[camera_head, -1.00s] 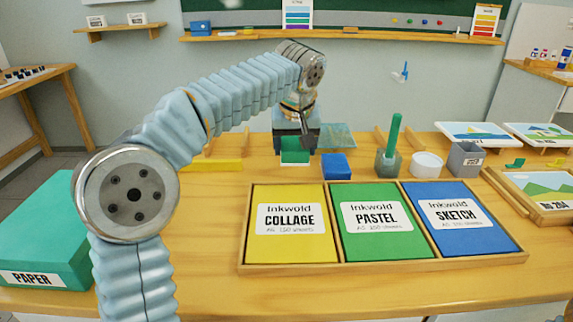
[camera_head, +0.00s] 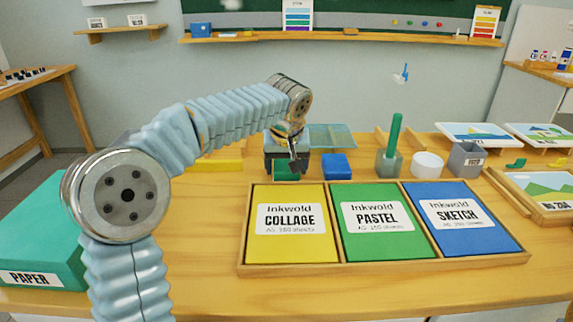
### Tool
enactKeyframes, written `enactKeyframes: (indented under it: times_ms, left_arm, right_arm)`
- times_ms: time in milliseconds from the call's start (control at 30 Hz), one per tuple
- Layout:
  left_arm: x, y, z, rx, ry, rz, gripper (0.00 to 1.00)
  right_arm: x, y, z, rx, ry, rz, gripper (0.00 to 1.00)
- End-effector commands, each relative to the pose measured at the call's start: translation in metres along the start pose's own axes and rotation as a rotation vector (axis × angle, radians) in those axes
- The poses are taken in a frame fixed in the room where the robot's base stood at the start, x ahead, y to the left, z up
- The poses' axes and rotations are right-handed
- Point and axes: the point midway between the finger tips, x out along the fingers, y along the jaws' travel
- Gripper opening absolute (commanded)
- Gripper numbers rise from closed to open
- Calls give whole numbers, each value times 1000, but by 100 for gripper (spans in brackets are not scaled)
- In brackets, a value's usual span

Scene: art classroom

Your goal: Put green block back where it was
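The green block (camera_head: 286,173) is at the table's middle, behind the yellow COLLAGE pad and left of the blue block (camera_head: 336,167). My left gripper (camera_head: 287,165) points down over it, with its dark fingers around the block's upper part. It looks shut on the green block, whose top is hidden by the gripper. The block's lower edge is about level with the blue block's, at or very near the table top; exact contact cannot be told. My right gripper is out of view.
A wooden tray (camera_head: 384,266) with yellow, green and blue pads lies in front. A yellow bar (camera_head: 220,165) lies to the left. A green stick in a holder (camera_head: 389,163), a white round dish (camera_head: 427,165) and a grey cup (camera_head: 465,160) stand to the right.

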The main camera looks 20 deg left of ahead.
Motion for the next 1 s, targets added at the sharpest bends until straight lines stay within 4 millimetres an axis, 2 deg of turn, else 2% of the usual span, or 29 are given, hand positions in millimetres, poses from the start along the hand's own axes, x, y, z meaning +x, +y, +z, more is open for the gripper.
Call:
enactKeyframes:
  times_ms: [33, 100, 467, 567, 900, 1000]
  left_arm:
    - [0, 0, 0, 0, 0, 0, 85]
    - [0, 0, 0, 0, 0, 0, 95]
    - [-7, 0, -2, 0, 1, 1, 95]
    - [-22, 1, -2, -1, 3, 2, 95]
    - [-98, 0, -2, 0, 2, 2, 95]
    - [-112, 1, -2, 0, 3, 2, 95]
  right_arm:
    - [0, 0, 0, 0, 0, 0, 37]
    - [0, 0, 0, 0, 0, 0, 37]
    - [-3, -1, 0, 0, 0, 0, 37]
    - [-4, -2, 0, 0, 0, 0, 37]
    - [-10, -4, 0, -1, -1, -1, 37]
    - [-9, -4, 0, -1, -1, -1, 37]
